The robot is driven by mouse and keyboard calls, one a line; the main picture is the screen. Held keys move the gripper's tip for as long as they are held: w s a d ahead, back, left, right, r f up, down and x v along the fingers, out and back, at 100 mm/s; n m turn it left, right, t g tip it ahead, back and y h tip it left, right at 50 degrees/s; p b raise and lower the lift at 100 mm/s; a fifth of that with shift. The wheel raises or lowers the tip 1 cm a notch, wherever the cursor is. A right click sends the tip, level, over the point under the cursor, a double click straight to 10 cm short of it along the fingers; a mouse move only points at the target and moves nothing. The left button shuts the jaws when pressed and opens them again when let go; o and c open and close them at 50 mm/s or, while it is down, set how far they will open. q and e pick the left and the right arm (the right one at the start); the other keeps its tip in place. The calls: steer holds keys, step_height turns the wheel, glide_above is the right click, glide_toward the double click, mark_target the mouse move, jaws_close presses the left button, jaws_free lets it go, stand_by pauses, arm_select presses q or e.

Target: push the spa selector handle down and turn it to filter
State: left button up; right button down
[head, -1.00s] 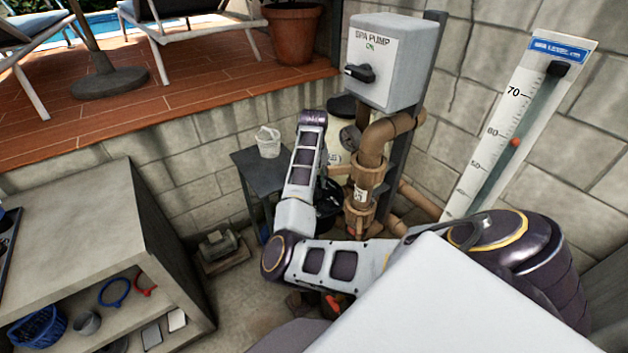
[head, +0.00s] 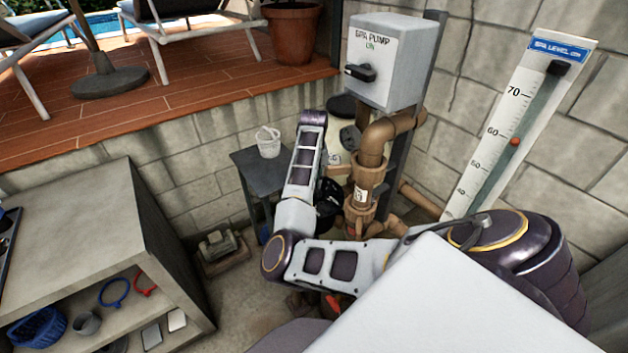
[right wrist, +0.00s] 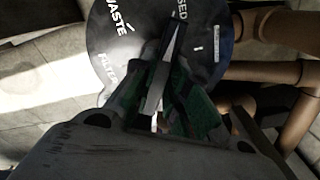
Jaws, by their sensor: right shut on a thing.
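The spa selector valve's round black top (right wrist: 215,45) shows in the right wrist view with white words: WASTE at upper left, FILTER at left and a partly hidden word ending in SED at upper right. My right gripper (right wrist: 163,82) is shut on the selector handle (right wrist: 175,42), a dark bar between green-lined fingers. The handle's far end lies between WASTE and the word ending in SED. In the head view my right gripper (head: 329,194) is small and dark at the black valve, beside the brown pipes, and my own arm hides part of it. My left gripper is not in view.
Brown pipes (head: 370,150) stand right of the valve. Above them is the grey spa pump box (head: 384,62), marked ON. A level gauge (head: 510,130) is on the right wall. A small table (head: 252,168) with a white bucket (head: 268,142) and a concrete shelf (head: 100,200) stand left.

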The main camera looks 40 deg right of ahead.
steer(key=shift+f+b, duration=0.35)
steer(key=shift+f, duration=0.2)
stand_by(0.5)
steer(key=shift+n, duration=0.3)
steer(key=shift+n+p, duration=1)
steer(key=shift+n, duration=1.7)
steer(key=shift+n+p, duration=1.05)
steer(key=shift+n, duration=1.95)
steer(key=c, duration=1.3)
jaws_free()
steer(key=shift+r, duration=0.1)
